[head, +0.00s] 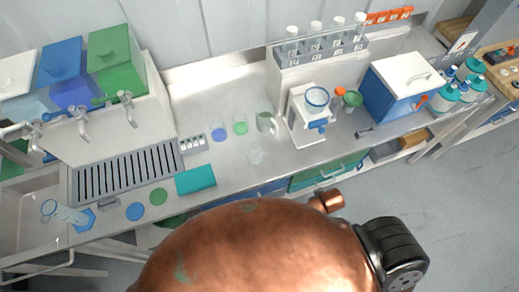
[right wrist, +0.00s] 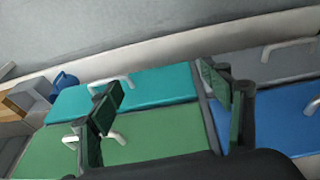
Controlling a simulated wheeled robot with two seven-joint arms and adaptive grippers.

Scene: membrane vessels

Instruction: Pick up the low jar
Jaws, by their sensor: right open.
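Several small vessels stand on the steel counter in the head view. One is a low clear glass vessel (head: 255,155) near the front of the group. Behind it are a vessel with blue contents (head: 218,132), one with green contents (head: 240,127) and a taller grey-green jug (head: 266,122). I cannot tell for certain which is the low jar; the clear one looks low. My right gripper (right wrist: 163,93) is open and empty in the right wrist view, in front of coloured drawer fronts. No jar shows there. My left gripper is in neither view.
A teal block (head: 195,179) lies at the counter's front edge, beside a grate (head: 125,172). A white stand (head: 307,120) and a blue box (head: 400,82) stand to the right. Teal drawer fronts (right wrist: 150,92) with handles face my gripper. A copper-coloured dome hides the lower middle of the head view.

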